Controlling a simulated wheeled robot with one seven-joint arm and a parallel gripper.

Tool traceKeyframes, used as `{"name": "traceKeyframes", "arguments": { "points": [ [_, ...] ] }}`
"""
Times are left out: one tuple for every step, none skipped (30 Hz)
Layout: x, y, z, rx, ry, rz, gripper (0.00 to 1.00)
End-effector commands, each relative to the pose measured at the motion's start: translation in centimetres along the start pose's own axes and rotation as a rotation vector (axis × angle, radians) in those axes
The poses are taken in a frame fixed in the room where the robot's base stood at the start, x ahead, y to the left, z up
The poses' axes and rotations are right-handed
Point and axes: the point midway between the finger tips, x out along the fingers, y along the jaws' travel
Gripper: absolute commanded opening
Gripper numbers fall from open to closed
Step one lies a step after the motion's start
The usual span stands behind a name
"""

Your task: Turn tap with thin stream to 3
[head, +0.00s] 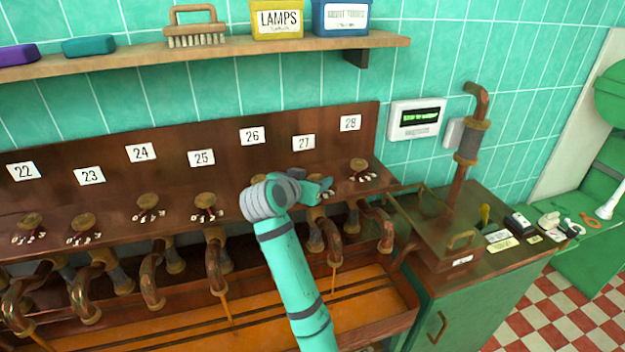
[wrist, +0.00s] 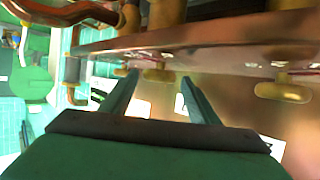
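A row of brass tap knobs runs along the dark wooden ledge under labels 22 to 28. My gripper (head: 322,186) is at the knob below label 27 (head: 303,143) and largely hides it. In the wrist view my gripper (wrist: 158,78) has its fingers apart, with a brass knob (wrist: 158,75) in line with the gap; contact cannot be told. A narrow stream (head: 333,279) falls from a spout near 27. Another stream (head: 226,309) falls from a spout further left. Scale digits by the knob at my gripper are hidden.
The wooden trough (head: 270,310) lies below the spouts. A neighbouring knob (head: 358,166) stands to the right under label 28, and another knob (head: 206,201) to the left under 25. A shelf (head: 220,47) hangs above; a green cabinet (head: 470,290) stands to the right.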

Motion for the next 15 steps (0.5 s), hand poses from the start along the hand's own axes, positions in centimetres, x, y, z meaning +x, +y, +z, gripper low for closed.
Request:
{"name": "traceKeyframes", "arguments": {
  "points": [
    [0.03, 0.07, 0.00, 0.000, 0.000, 0.001, 0.41],
    [0.04, 0.09, 0.00, 0.000, 0.000, 0.001, 0.34],
    [0.03, 0.08, 0.01, 0.000, 0.000, 0.001, 0.24],
    [0.01, 0.06, 0.01, 0.000, 0.000, 0.001, 0.19],
    [-0.02, -0.01, 0.03, 0.000, 0.000, 0.000, 0.19],
    [-0.04, -0.04, 0.03, 0.000, -0.001, 0.000, 0.19],
    [-0.04, -0.03, 0.04, 0.000, -0.001, 0.000, 0.19],
    [-0.05, -0.05, 0.05, -0.001, -0.001, -0.001, 0.19],
    [-0.09, -0.09, 0.07, -0.002, -0.001, -0.004, 0.19],
    [-0.10, -0.10, 0.08, -0.003, -0.001, -0.007, 0.19],
    [-0.11, -0.10, 0.10, -0.005, -0.002, -0.011, 0.19],
    [-0.12, -0.11, 0.12, -0.008, -0.002, -0.019, 0.19],
    [-0.13, -0.11, 0.14, -0.011, -0.002, -0.027, 0.19],
    [-0.15, -0.10, 0.14, -0.014, -0.001, -0.037, 0.19],
    [-0.16, -0.09, 0.15, -0.020, -0.001, -0.052, 0.19]
  ]
}}
